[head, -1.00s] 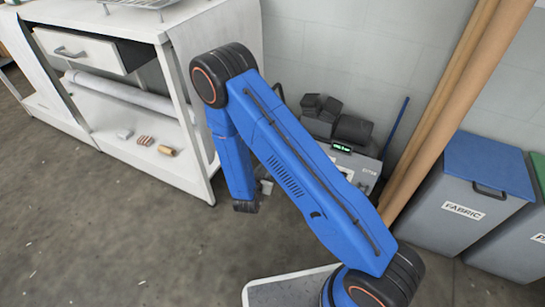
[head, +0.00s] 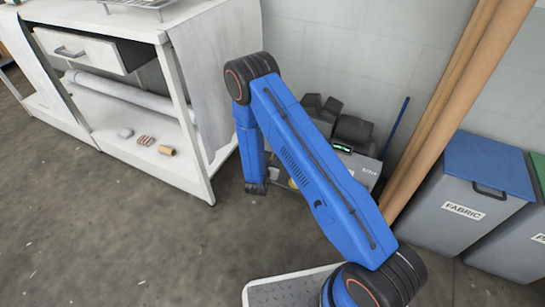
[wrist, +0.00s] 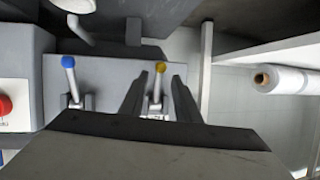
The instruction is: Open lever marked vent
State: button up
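In the wrist view two levers stand on a grey panel (wrist: 110,68) of the machine. One lever has a yellow knob (wrist: 160,67) and the other, to its left, has a blue knob (wrist: 68,62). No vent marking is legible, so I cannot tell which lever bears it. My gripper (wrist: 161,82) is open, its two fingers apart on either side of the yellow-knobbed lever in the picture. I cannot tell if they touch it. In the head view my blue arm hides most of the machine (head: 367,166), and the fingers are hard to make out.
A red button (wrist: 5,105) is at the wrist view's left edge. A shelf with a white roll (wrist: 285,79) is at the right. In the head view a white workbench (head: 185,168) stands left, with brown poles (head: 440,110) and a fabric bin (head: 462,210) at right. Floor in front is clear.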

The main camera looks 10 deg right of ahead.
aim_at(273, 155)
jog(key=shift+x, duration=2.15)
grip_shut()
